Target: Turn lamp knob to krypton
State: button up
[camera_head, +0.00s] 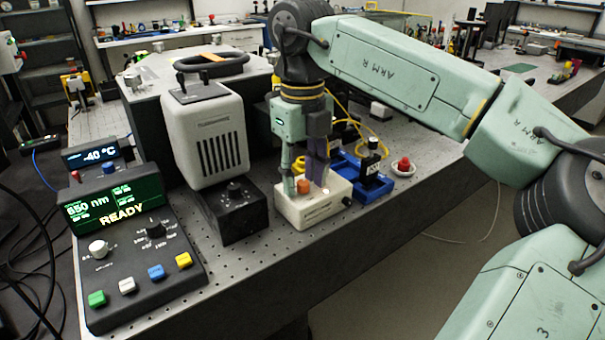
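Labels are too small to read, so I cannot tell for sure which knob is the lamp knob. A small black knob (235,189) is on the black box (238,215) at the foot of the white vented housing (207,138). The control console at left has a black knob (155,228) and a white knob (98,249). My gripper (306,185) points down over the cream box (317,209), right of the black box and apart from all these knobs. Its fingers stand apart, on either side of a small orange piece (303,187); contact is unclear.
Bare bench lies along the front edge.

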aim_at(303, 182)
notch_tip(303, 182, up, 8)
jog(key=shift+f, duration=0.25)
jog(key=shift+s+f, duration=0.1)
dwell(0.4)
